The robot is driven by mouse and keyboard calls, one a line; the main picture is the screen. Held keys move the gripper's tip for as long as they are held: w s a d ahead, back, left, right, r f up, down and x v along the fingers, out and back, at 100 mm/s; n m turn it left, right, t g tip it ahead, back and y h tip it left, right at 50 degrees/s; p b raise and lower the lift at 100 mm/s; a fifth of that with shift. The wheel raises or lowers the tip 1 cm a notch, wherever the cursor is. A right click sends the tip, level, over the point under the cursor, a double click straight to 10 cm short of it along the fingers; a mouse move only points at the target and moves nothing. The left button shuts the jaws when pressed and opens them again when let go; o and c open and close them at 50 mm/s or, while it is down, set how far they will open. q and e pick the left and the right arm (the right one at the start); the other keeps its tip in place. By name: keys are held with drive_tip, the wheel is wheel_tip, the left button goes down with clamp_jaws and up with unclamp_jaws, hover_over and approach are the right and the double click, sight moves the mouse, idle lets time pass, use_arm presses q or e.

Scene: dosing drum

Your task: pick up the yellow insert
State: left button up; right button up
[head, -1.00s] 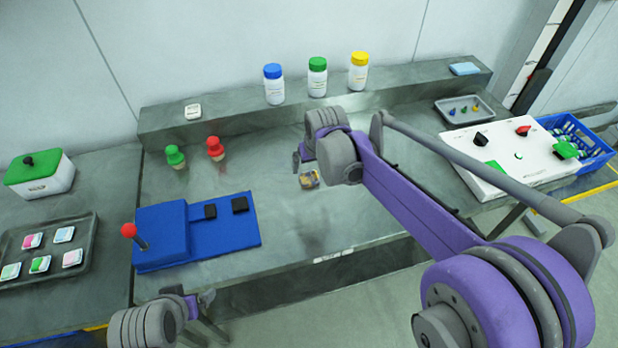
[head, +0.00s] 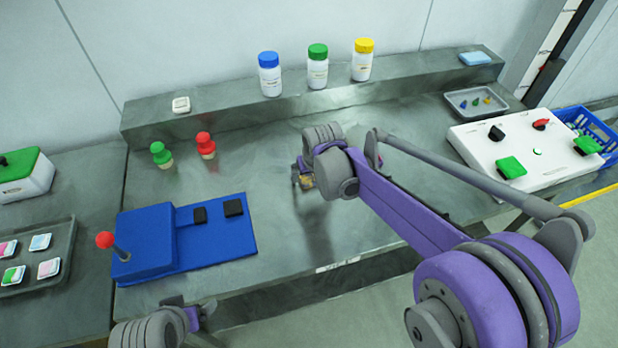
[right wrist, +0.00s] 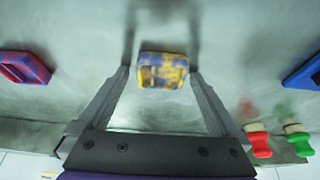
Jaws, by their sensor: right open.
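The yellow insert (right wrist: 162,70), a small yellow block with dark blue-purple patches, lies on the grey bench and looks blurred in the right wrist view. My right gripper (right wrist: 160,76) is open, with one finger to each side of the insert. A gap shows on both sides, and I cannot tell how far the fingers reach down beside it. In the head view the insert (head: 306,181) is partly hidden by my right gripper (head: 302,173). My left gripper (head: 198,313) is low at the front edge, partly seen; its jaw state is unclear.
A red-and-purple block (right wrist: 24,67) lies left in the right wrist view. Green (head: 161,155) and red (head: 205,145) knobbed pegs and a blue fixture (head: 150,240) stand left of my right gripper. A white panel (head: 520,150) is right. Bottles (head: 317,70) line the back ledge.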

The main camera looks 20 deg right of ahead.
drive_tip(key=shift+s+r, duration=0.1)
drive_tip(key=shift+r, duration=0.05)
drive_tip(key=shift+s, duration=0.15)
drive_tip(key=shift+c, duration=0.7)
drive_tip(key=c, duration=1.2)
drive_tip(key=shift+r, duration=0.1)
